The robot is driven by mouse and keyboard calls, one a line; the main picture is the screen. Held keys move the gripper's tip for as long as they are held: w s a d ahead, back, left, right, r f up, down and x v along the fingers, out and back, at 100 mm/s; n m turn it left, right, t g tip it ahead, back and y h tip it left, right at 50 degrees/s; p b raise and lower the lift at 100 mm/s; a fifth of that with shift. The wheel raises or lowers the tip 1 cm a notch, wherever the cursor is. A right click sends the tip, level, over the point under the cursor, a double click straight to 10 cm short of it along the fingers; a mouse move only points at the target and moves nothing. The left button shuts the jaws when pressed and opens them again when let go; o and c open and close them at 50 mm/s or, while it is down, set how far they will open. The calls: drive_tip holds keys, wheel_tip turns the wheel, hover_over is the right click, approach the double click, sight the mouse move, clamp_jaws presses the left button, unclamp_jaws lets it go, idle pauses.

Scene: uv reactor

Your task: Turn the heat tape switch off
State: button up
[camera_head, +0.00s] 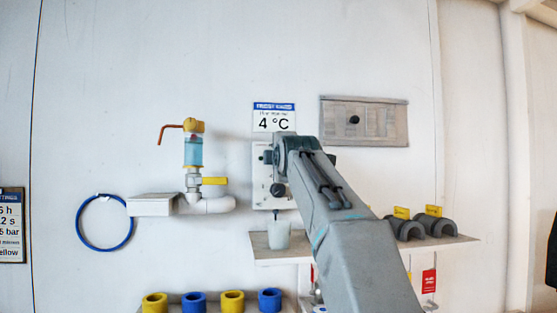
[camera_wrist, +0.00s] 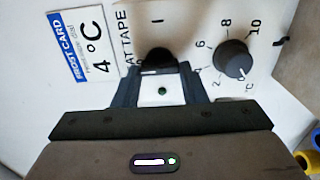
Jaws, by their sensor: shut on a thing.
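The heat tape switch is a black knob (camera_wrist: 158,58) on a white panel, below an "I" mark and next to the partly hidden words "AT TAPE" in the wrist view. My gripper (camera_wrist: 158,78) is shut on this knob, with a finger on each side. In the head view, the control panel (camera_head: 262,183) hangs on the wall, partly behind my arm, which hides the fingers.
A numbered black dial (camera_wrist: 233,60) sits close right of the switch. The frost card (camera_head: 274,117) reading 4 °C hangs above the panel. A shelf (camera_head: 445,240) with grey pipe shells lies below right, a white cup (camera_head: 279,236) stands below, and piping (camera_head: 205,205) is left.

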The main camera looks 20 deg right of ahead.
idle(0.3)
drive_tip(key=o, duration=1)
drive_tip(key=s+a+b, duration=0.2)
drive_tip(key=s+b, duration=0.3)
drive_tip(key=s, duration=0.8)
drive_tip(key=shift+s+a, duration=0.3)
drive_tip(key=shift+a, duration=0.05)
